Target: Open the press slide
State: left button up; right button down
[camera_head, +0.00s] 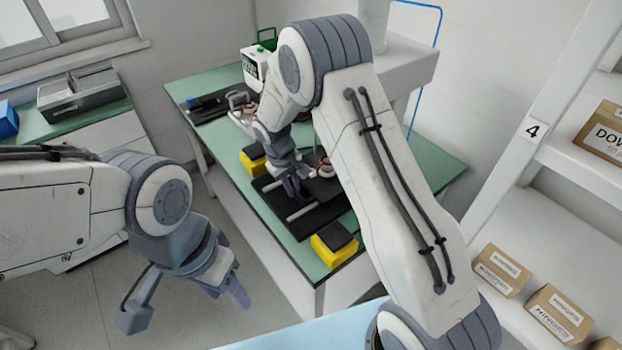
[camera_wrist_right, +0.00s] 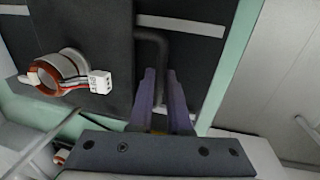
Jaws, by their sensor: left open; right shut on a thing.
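The press slide (camera_head: 322,190) is a black plate on the green table, with light rails beside it. In the right wrist view, the dark slide (camera_wrist_right: 85,40) carries a stator (camera_wrist_right: 62,72) with copper windings and a white connector. The stator also shows in the head view (camera_head: 325,169). My right gripper (camera_head: 291,190) is low at the slide. My left gripper (camera_head: 188,300) is open and empty, over the floor left of the table.
Yellow blocks with black tops stand on both sides of the slide, one behind (camera_head: 250,160) and one in front (camera_head: 336,246). A green and white device (camera_head: 254,66) stands at the table's back. Shelves with boxes (camera_head: 560,312) are on the right. My right arm hides part of the table.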

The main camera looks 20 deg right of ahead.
jog(key=a, duration=0.2)
jog(key=s+a, duration=0.1)
jog(key=a, duration=0.2)
jog(key=s+a, duration=0.1)
jog(key=a, duration=0.1)
jog(key=shift+s+a+b, duration=0.15)
jog(key=shift+s+b, duration=0.1)
jog(key=shift+b, duration=0.05)
jog(key=shift+r, duration=0.1)
jog(key=c, duration=0.9)
grip_release()
jog(key=shift+o, duration=0.2)
notch_tip(320, 180, up, 10)
jog(key=a+b, duration=0.1)
jog(key=shift+s+a, duration=0.35)
jog(key=shift+r, duration=0.1)
